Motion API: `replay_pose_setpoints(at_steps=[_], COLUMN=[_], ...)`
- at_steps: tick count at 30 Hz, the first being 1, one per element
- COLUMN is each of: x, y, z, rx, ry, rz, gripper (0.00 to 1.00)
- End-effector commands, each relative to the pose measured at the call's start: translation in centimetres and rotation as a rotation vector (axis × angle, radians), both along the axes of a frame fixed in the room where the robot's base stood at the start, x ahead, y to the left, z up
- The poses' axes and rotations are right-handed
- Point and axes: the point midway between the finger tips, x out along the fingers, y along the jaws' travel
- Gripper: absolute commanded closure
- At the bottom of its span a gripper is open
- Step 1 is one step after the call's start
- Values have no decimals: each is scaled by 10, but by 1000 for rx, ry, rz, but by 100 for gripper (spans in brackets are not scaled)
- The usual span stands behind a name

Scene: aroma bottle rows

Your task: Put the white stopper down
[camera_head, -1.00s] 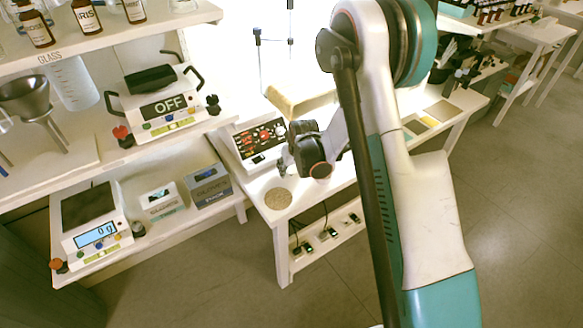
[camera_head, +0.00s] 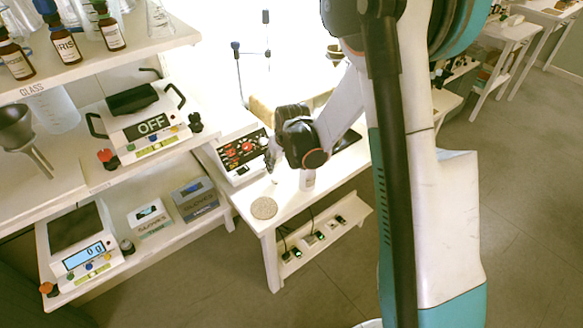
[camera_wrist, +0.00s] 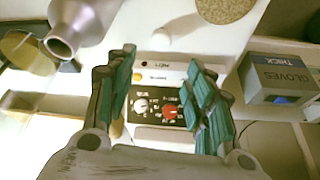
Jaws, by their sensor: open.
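My gripper (camera_wrist: 164,95) is open, with its teal-padded fingers spread and nothing between the pads. In the head view my gripper (camera_head: 271,165) is low over the white table, beside the control box. A small pale round thing (camera_wrist: 160,40), possibly the white stopper, shows beyond the fingertips in the wrist view. It appears apart from the fingers. In the head view a tiny white spot (camera_head: 274,181) lies below the fingertips, too small to identify surely.
The control box (camera_head: 240,154) with red and white knobs stands beside my gripper. A round cork mat (camera_head: 263,208) lies near the table's front corner. A grey-necked vessel (camera_wrist: 62,42) and a blue-grey gloves box (camera_wrist: 277,78) flank my fingers. Scales and bottles fill the left shelves.

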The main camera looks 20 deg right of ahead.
Motion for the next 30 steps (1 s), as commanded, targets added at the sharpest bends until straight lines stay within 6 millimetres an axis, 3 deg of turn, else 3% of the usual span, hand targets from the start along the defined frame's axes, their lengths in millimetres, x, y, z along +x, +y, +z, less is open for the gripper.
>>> replay_pose_setpoints(at_steps=[5,15,24,30], x=[-20,-88,-162,-214], y=[1,3,4,4], z=[47,145,199,217], rx=[-1,-1,1,4], ry=[-22,-80,-132,-167], rz=[-9,-34,-55,-70], gripper=[51,51,51,51])
